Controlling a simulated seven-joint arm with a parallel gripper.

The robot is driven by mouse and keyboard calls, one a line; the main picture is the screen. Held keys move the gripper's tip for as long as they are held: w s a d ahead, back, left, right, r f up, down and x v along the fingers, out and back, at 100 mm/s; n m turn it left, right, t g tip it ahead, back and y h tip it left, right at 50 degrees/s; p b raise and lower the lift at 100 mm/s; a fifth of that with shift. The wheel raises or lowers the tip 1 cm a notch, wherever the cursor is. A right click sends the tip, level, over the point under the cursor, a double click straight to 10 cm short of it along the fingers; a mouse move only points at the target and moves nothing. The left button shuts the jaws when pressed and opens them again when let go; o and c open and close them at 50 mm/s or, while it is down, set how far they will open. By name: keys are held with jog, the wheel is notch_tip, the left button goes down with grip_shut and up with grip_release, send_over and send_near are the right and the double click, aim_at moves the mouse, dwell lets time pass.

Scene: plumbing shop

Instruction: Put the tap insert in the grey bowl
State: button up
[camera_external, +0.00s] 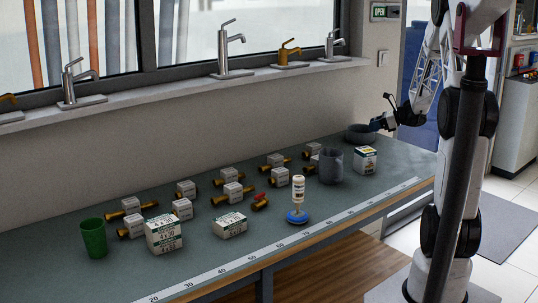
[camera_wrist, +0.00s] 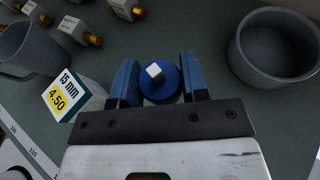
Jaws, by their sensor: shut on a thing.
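The tap insert (camera_wrist: 163,82) shows in the wrist view as a round blue piece with a pale square end, between the two blue fingers. My gripper (camera_wrist: 160,84) is shut on it. The grey bowl (camera_wrist: 239,59) is empty and lies to the right of my gripper in the wrist view, apart from the fingers. In the external view the bowl (camera_external: 357,139) stands at the far end of the bench, and my gripper (camera_external: 376,124) is beside it, at its right edge. The insert cannot be made out in the external view.
A grey mug (camera_external: 330,168) and a priced box (camera_external: 365,160) stand close to the bowl.

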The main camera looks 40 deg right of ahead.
jog(key=shift+w, duration=0.15)
send_over(361, 134)
jog(key=w+d, duration=0.1)
jog(key=d, duration=0.1)
jog(key=f, duration=0.2)
jog(key=shift+w+r, duration=0.15)
jog(key=shift+r, duration=0.1)
dwell(0.5)
jog(key=shift+f, duration=1.75)
jog(key=shift+f, duration=0.6)
jog(key=o, duration=0.9)
jog(key=shift+o, duration=0.2)
jog(key=shift+a, duration=0.1)
